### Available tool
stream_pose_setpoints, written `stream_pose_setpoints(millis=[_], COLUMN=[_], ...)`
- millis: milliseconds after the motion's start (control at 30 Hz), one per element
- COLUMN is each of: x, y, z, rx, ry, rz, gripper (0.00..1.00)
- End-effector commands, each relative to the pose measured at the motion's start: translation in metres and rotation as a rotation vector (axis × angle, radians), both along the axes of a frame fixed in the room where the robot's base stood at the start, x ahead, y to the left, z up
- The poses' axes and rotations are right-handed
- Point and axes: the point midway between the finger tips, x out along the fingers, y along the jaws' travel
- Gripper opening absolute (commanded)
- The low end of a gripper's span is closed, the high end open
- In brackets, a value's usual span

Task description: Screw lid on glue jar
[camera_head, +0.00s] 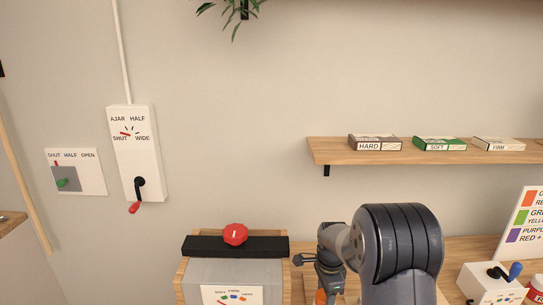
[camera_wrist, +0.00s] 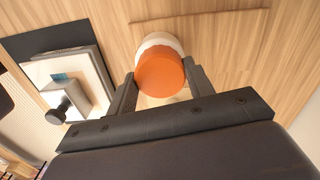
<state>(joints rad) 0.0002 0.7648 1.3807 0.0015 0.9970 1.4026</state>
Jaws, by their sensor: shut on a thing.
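In the wrist view an orange lid (camera_wrist: 160,74) sits between the two fingers of my gripper (camera_wrist: 161,78). A white round jar (camera_wrist: 158,40) shows just beyond the lid, mostly covered by it. My gripper is shut on the orange lid, with one finger at each side. From this angle I cannot tell whether the lid is seated on the jar's rim. In the head view my arm hides most of this spot, and only a bit of orange (camera_head: 320,297) shows beside my gripper.
A grey-topped box with a red knob (camera_head: 235,234) stands left of my arm. A white box with levers (camera_head: 492,284) and a colour sign (camera_head: 520,225) are at the right. A shelf (camera_head: 430,156) with small boxes hangs above.

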Motion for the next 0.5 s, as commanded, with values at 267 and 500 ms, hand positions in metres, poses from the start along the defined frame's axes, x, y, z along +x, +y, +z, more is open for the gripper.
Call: stream_pose_setpoints(millis=[267,500], x=[0.0001,0.0], y=[0.0006,0.0004], z=[-0.0003,-0.0003], rx=[0.002,0.001], ry=[0.0,0.0], rz=[-0.227,-0.225], gripper=[0.22,0.68])
